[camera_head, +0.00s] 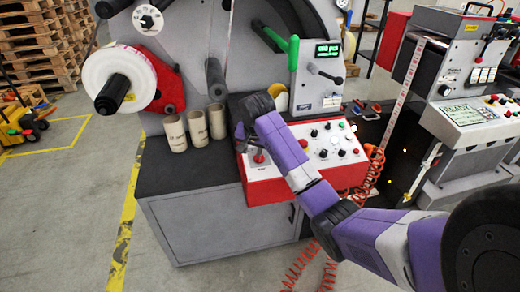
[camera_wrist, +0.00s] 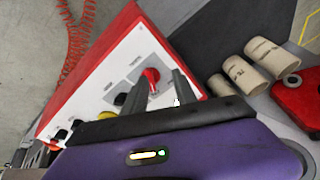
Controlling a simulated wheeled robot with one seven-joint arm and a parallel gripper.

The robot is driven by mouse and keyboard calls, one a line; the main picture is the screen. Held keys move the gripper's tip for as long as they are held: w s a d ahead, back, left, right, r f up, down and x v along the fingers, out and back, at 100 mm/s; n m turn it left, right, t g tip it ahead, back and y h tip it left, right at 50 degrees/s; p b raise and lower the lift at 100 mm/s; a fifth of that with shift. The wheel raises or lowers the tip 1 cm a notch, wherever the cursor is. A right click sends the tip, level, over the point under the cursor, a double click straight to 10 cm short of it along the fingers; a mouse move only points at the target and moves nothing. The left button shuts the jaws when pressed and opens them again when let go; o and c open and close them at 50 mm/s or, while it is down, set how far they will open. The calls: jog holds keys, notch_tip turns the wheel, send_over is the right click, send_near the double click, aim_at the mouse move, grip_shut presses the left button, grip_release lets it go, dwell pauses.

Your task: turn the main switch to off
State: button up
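The main switch is a red rotary knob on a grey plate at the end of the white control panel (camera_head: 322,150). The knob shows at the panel's left end in the head view (camera_head: 259,158) and near the fingertips in the wrist view (camera_wrist: 152,75). My gripper (camera_wrist: 162,78) is open, with two dark fingers apart and pointing toward the knob. In the wrist view the knob appears between the fingertips, nearer the left finger; I cannot tell whether they touch. In the head view my gripper (camera_head: 242,132) is just above the knob, partly hidden by my wrist. The knob's exact angle is unclear.
Several other buttons and knobs sit on the panel, including a yellow one (camera_wrist: 107,114). Three cardboard cores (camera_head: 197,128) stand on the dark machine top to the left. A green-handled lever unit (camera_head: 318,80) rises behind the panel. A red coiled cable (camera_head: 374,165) hangs to the right.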

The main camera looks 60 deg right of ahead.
jog(key=shift+m+g, duration=0.3)
jog(key=shift+s+d+f+p, duration=0.1)
jog(key=shift+d+f+p, duration=0.1)
jog(key=shift+d+f, duration=1.1)
jog(key=shift+d+f+p, duration=0.2)
jog(key=shift+d+f, duration=0.9)
jog(key=shift+d, duration=0.35)
grip_shut()
